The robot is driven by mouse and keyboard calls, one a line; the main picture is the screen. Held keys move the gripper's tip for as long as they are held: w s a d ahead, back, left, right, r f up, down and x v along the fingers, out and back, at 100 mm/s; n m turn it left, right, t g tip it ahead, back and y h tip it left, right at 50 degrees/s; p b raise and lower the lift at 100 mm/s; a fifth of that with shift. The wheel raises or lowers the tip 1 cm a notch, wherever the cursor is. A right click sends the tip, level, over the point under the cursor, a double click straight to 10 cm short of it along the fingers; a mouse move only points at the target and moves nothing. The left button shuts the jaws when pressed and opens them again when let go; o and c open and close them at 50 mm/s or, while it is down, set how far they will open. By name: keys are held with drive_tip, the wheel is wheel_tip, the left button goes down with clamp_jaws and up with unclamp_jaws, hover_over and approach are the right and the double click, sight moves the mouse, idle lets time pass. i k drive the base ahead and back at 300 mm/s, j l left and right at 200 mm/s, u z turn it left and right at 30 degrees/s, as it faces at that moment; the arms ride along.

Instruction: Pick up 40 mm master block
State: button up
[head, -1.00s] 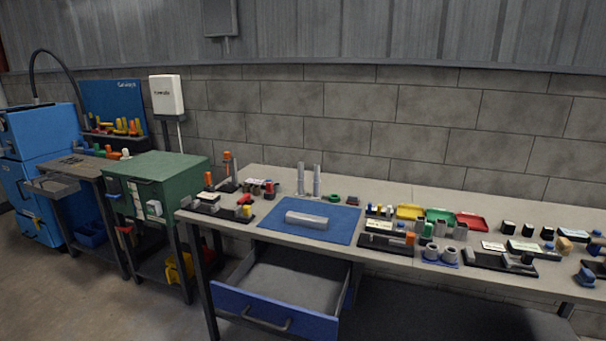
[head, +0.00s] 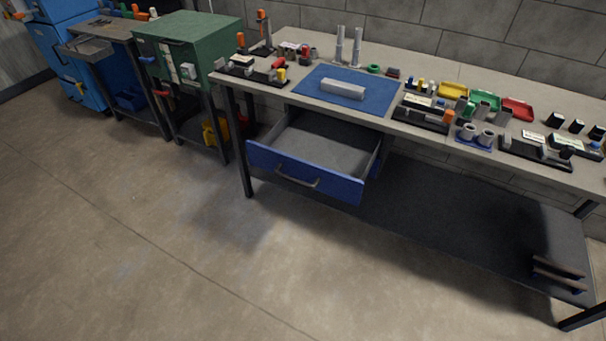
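A light grey rectangular block (head: 342,89) lies flat on the blue mat (head: 376,107) on the long workbench. No size marking is readable on it, so I cannot tell whether it is the 40 mm master block. Several small grey and dark blocks sit in black holders on the bench, one holder (head: 421,120) just right of the mat and another (head: 536,153) further right. They are too small to tell their sizes. My gripper is not in view.
An open, empty-looking blue drawer (head: 305,175) juts out below the bench. Two grey posts (head: 339,45) stand behind the mat. Yellow, green and red trays (head: 517,108) lie to the right. A green cabinet (head: 187,40) stands left. The floor (head: 200,270) in front is clear.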

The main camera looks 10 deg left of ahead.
sight(555, 120)
drive_tip(key=i+l+z, duration=0.15)
drive_tip(key=l+z, duration=0.2)
drive_tip(key=i+l+z, duration=0.15)
drive_tip(key=l+z, duration=0.15)
drive_tip(key=l, duration=0.1)
